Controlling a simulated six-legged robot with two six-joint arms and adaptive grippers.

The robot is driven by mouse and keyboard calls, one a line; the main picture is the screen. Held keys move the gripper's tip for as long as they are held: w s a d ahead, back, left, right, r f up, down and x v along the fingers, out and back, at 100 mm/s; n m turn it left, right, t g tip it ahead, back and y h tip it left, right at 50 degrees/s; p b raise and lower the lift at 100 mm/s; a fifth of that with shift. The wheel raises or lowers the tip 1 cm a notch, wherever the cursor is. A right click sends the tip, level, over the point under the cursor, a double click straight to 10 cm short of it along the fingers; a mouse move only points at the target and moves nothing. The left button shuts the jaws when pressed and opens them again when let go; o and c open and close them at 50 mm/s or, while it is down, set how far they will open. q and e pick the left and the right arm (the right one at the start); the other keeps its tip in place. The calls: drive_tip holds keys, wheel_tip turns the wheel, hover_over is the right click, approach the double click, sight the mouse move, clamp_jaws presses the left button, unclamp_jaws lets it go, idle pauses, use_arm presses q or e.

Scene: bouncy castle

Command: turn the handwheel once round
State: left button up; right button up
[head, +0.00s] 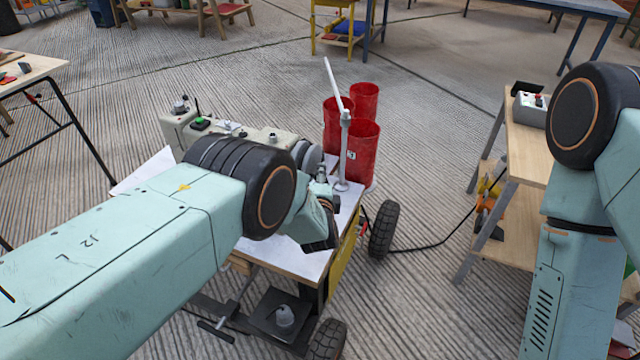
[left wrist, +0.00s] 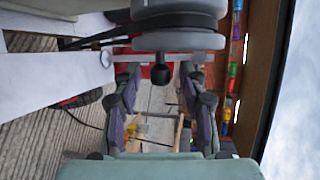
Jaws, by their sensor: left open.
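The handwheel (head: 308,155) is a grey disc on the side of a light grey machine (head: 178,130), partly hidden behind my left arm in the head view. In the left wrist view the wheel (left wrist: 180,41) spans the top, seen nearly edge-on, with a dark round-ended handle (left wrist: 160,74) below its rim. My left gripper (left wrist: 160,77) is open, its fingers on either side of the handle with visible gaps. In the head view my left gripper (head: 322,186) is close by the wheel, small and partly hidden. My right gripper is out of view; only its arm shows.
The machine stands on a wheeled cart with a pale top (head: 345,205). A thin upright post (head: 344,150) with a slanted white lever rises beside the wheel. Red cylinders (head: 364,150) stand behind it. A wooden bench (head: 530,150) with a grey control box is at right.

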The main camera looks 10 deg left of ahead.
use_arm(q)
drive_tip(key=shift+w+b, duration=0.3)
drive_tip(key=shift+w, duration=0.2)
clamp_jaws()
idle(0.3)
